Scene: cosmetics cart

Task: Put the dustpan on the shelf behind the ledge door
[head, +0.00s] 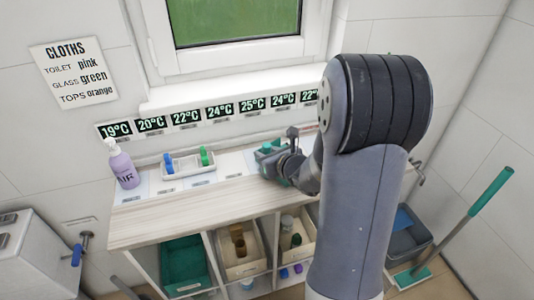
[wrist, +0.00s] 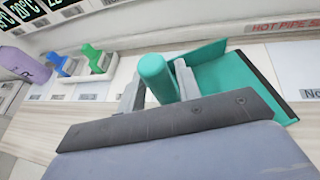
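The teal dustpan (wrist: 228,82) is at the back of the wooden counter, and part of it shows in the head view (head: 266,150). Its round handle (wrist: 156,74) stands up between the two fingers of my gripper (wrist: 160,88), which sit close against both sides of it. In the head view my gripper (head: 287,160) is low over the counter at the dustpan, and my arm hides the counter's right part. The pan appears to rest on or just above the counter. I cannot make out a ledge door or the shelf behind it.
A lilac bottle (head: 122,166) and a white tray (head: 183,171) with blue and green items stand left on the counter (head: 190,212). Open compartments below hold bins, including a green one (head: 184,262). A green-handled mop (head: 478,205) leans at the right.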

